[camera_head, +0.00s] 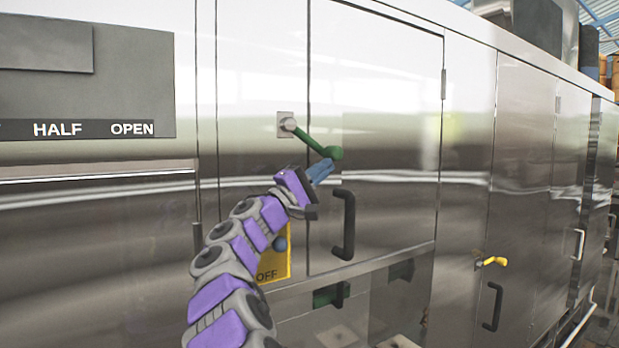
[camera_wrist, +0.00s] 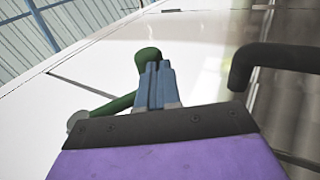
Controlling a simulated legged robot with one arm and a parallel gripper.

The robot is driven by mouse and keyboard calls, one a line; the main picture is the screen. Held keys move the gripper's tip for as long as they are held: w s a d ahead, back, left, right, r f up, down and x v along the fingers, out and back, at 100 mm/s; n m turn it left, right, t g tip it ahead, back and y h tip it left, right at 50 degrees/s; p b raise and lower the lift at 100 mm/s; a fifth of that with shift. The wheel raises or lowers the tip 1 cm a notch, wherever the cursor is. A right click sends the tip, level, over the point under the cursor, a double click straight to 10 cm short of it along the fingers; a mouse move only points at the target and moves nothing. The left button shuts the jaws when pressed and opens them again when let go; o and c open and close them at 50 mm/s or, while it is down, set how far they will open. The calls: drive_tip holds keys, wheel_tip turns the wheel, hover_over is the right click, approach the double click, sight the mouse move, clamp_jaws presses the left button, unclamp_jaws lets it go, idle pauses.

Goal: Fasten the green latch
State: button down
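The green latch (camera_head: 312,141) is a lever on the steel cabinet front. It slants from its grey pivot at upper left down to a rounded knob at lower right, over the edge of the door (camera_head: 380,100). My gripper (camera_head: 322,171) is just below the knob end. In the wrist view the green latch (camera_wrist: 118,104) runs from the pivot at lower left up to the knob, right at the tips of my blue fingers (camera_wrist: 156,80). The fingers look close together. Whether they touch the knob, or hold it, I cannot tell.
A black door handle (camera_head: 344,224) is just right of and below my gripper; this handle (camera_wrist: 275,58) is also at right in the wrist view. A yellow OFF plate (camera_head: 274,262) is partly behind my arm. A yellow latch (camera_head: 492,262) is farther right.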

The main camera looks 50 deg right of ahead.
sight(340, 150)
drive_tip(key=p+x, duration=0.1)
drive_tip(key=x, duration=0.1)
drive_tip(key=p+x, duration=0.1)
drive_tip(key=x, duration=0.1)
drive_tip(key=r+p+x, duration=0.1)
drive_tip(key=x, duration=0.1)
drive_tip(key=shift+a+r, duration=0.15)
drive_tip(key=shift+s+r+p, duration=0.1)
drive_tip(key=shift+r+p, duration=0.4)
drive_tip(key=shift+r, duration=0.1)
idle(0.3)
drive_tip(key=b+v, duration=0.3)
drive_tip(key=v, duration=1.4)
drive_tip(key=shift+f, duration=0.15)
